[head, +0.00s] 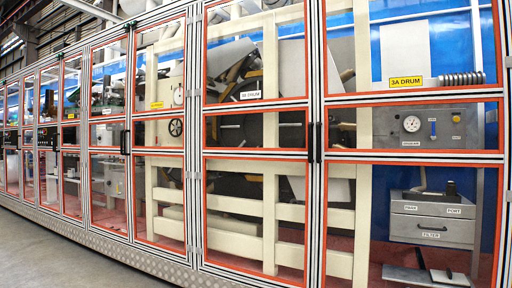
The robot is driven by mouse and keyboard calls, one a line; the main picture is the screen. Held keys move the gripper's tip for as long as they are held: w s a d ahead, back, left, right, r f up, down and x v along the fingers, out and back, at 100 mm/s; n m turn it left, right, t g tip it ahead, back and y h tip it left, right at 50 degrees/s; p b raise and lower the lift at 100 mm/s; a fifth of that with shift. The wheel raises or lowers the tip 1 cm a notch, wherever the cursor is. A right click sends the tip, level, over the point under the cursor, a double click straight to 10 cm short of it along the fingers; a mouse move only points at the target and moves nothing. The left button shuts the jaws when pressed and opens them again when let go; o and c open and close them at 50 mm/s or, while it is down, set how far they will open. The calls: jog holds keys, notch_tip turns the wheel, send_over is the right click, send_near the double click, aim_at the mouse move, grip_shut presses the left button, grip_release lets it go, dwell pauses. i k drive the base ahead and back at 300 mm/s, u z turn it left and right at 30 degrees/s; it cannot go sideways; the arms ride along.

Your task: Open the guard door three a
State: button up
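A long row of glazed guard doors with orange-red edging and striped aluminium frames runs across the head view. The large right door (414,97) has a yellow "3A DRUM" label behind its glass. The door left of it (256,152) shows a smaller white label, too small to read surely. Two dark upright handles (314,142) sit side by side on the posts between these two doors. Both doors look shut. Which panel is guard door three a is not marked on the frames themselves. My gripper is not in view.
Another dark handle (124,142) is on a post farther left. Behind the glass are cream beams (271,130), a gauge panel (432,126) and a grey box (432,218). A metal plinth (110,246) runs below the doors. Grey floor (40,255) is clear at lower left.

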aim_at(501, 92)
jog(key=u, duration=0.8)
jog(key=i, duration=1)
jog(key=u, duration=0.4)
jog(key=i, duration=1.3)
jog(key=z, duration=0.9)
jog(key=i, duration=0.85)
jog(key=z, duration=0.7)
